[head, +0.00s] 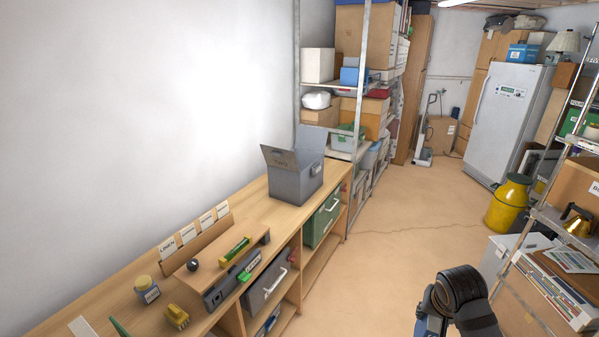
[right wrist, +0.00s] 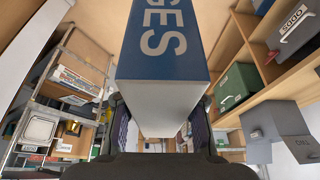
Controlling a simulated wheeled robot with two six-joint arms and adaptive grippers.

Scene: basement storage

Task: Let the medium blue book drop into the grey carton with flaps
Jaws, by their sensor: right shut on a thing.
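The blue book (right wrist: 158,38) with large white letters on its cover is between the fingers of my right gripper (right wrist: 160,112) in the right wrist view. The gripper is shut on it, and its pale edge faces the camera. In the head view my right arm shows at the bottom right, over open floor. The grey carton with flaps (head: 295,183) stands on the wooden bench, its flaps raised and open. It also shows at the right of the right wrist view (right wrist: 268,122), apart from the book. The inside of the carton is hidden. My left gripper is out of view.
The long wooden bench (head: 258,210) runs along the left wall, with a green box (head: 321,219) below. A yellow drum (head: 508,203) and a metal rack (head: 545,215) stand at the right. The middle floor is clear.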

